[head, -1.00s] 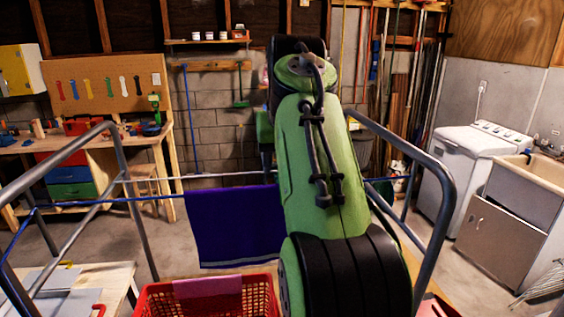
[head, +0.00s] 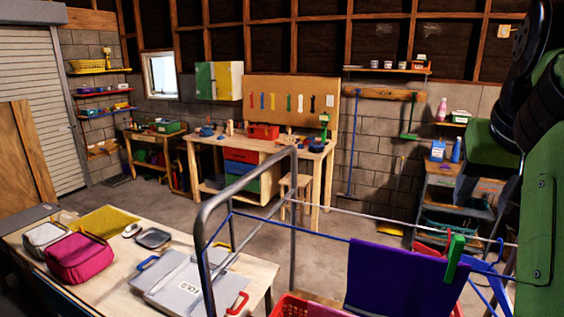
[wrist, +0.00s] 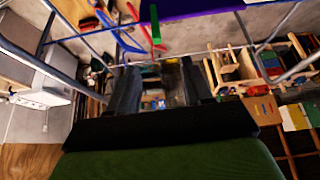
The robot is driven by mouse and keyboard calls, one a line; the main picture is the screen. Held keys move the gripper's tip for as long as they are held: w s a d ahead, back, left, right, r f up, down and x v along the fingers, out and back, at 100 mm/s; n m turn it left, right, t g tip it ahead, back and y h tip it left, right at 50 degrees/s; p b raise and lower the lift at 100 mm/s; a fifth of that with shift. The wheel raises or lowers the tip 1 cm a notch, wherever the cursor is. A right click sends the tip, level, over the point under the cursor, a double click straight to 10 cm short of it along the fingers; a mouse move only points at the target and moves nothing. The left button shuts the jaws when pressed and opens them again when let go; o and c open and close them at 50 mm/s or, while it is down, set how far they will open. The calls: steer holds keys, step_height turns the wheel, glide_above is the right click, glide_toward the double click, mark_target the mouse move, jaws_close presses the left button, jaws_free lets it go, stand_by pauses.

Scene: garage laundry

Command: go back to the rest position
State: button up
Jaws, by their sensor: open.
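My gripper (wrist: 158,66) shows in the wrist view with its two dark fingers spread apart and nothing between them. In the head view, my green and black arm fills the right edge, and I cannot make out the fingers there. A purple cloth (head: 402,280) hangs over the blue line of a metal rack, and it also shows at the top of the wrist view (wrist: 200,8). A green clothespin (head: 454,260) sits at the cloth's right edge; it shows in the wrist view (wrist: 155,22), apart from the fingers.
The rack's grey tube frame (head: 202,225) stands in front. A red basket (head: 290,305) is below the cloth. A table (head: 262,272) with a grey folding board (head: 195,287) and a pink pouch (head: 80,258) is at left. Open floor (head: 335,252) lies before the workbench (head: 322,160).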

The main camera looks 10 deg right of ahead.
steer(key=s+a+f+n+y+b, duration=0.1)
steer(key=s+a+f+n+b, duration=0.1)
steer(key=a+f, duration=0.4)
steer(key=s+a+f+n+y+b, duration=0.1)
steer(key=s+a+f, duration=0.3)
steer(key=f, duration=1.3)
steer(key=s+a+f+n+y+b, duration=0.1)
steer(key=s+a+f+n+b, duration=0.2)
steer(key=a+f, duration=0.5)
step_height(320, 180, down, 3)
steer(key=shift+s+a+f+n+t+b, duration=0.15)
steer(key=shift+s+n+t+b, duration=0.15)
steer(key=shift+t+b, duration=0.1)
